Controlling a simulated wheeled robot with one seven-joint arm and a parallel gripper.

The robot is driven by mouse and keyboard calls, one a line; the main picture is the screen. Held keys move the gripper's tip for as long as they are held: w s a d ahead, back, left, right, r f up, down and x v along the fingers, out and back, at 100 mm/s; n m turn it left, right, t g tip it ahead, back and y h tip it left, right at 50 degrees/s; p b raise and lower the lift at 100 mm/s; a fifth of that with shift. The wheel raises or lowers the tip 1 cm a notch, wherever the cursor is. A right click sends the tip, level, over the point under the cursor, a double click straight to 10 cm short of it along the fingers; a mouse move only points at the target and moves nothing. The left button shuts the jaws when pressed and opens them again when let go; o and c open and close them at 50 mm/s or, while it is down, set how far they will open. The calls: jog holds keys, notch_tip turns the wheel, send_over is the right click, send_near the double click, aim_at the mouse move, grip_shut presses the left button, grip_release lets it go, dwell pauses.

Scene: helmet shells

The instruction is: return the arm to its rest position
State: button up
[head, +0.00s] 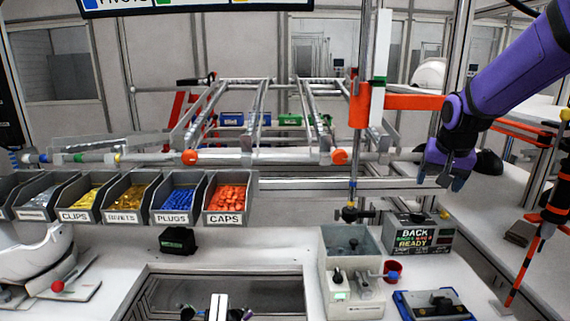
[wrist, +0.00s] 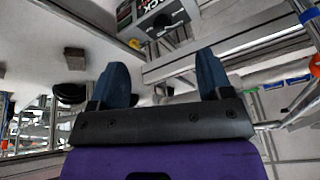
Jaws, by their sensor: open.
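My purple arm comes in from the upper right of the head view. My gripper (head: 441,180) hangs in the air at the right, above the back part of the worktop and above the grey box (head: 424,233) labelled BACK and READY. In the wrist view my gripper (wrist: 168,80) shows two dark blue fingers set well apart. Nothing is between them. The same labelled box (wrist: 152,18) shows at the top of the wrist view, beyond the fingers.
Labelled bins, including CAPS (head: 228,197) and PLUGS (head: 178,198), line the left. A grey machine (head: 350,275) and a blue tray (head: 434,305) stand at the front right. A metal post (head: 362,130) rises left of my gripper; an orange-black stand (head: 545,215) is to its right.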

jog(key=s+a+r+n, duration=0.2)
jog(key=s+a+r, duration=0.1)
jog(key=s, duration=1.1)
jog(key=s+a+r+n+t, duration=0.1)
jog(key=s+a+r+n, duration=0.1)
jog(key=s, duration=1.3)
jog(key=shift+a+r+n+y, duration=0.4)
jog(key=shift+a+r, duration=0.2)
jog(key=shift+r, duration=0.05)
